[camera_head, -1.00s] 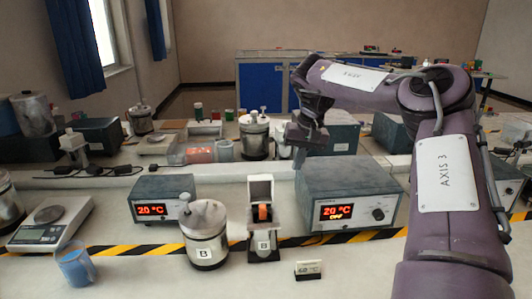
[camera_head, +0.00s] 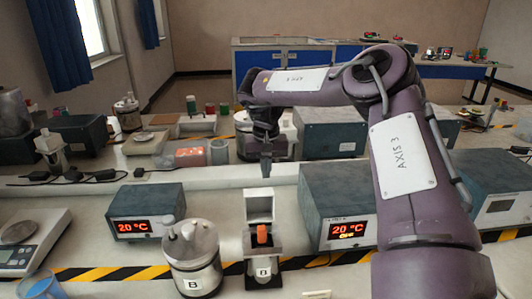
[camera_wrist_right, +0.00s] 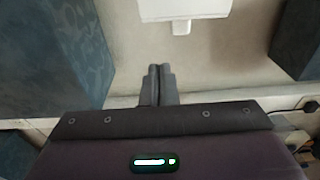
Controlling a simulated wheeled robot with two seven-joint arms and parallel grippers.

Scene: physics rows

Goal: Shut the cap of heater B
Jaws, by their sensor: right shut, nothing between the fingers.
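Heater B (camera_head: 264,268) is a small upright unit with a "B" label, standing between two display boxes. Its whitish cap (camera_head: 259,206) stands raised at the back, and an orange piece (camera_head: 262,234) shows in front of it. My right gripper (camera_head: 266,172) is shut and empty, pointing down just above and seemingly behind the raised cap, apart from it in the picture. In the right wrist view the shut fingertips (camera_wrist_right: 160,70) lie below a white part with a small tab (camera_wrist_right: 182,10), probably the cap. My left gripper is not in view.
A lidded metal canister (camera_head: 194,258), also labelled "B", stands close left of the heater. Display boxes reading 20 °C stand to the left (camera_head: 146,212) and right (camera_head: 338,205). A scale (camera_head: 35,240) and blue cup (camera_head: 42,287) are at far left. A pale ledge runs behind.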

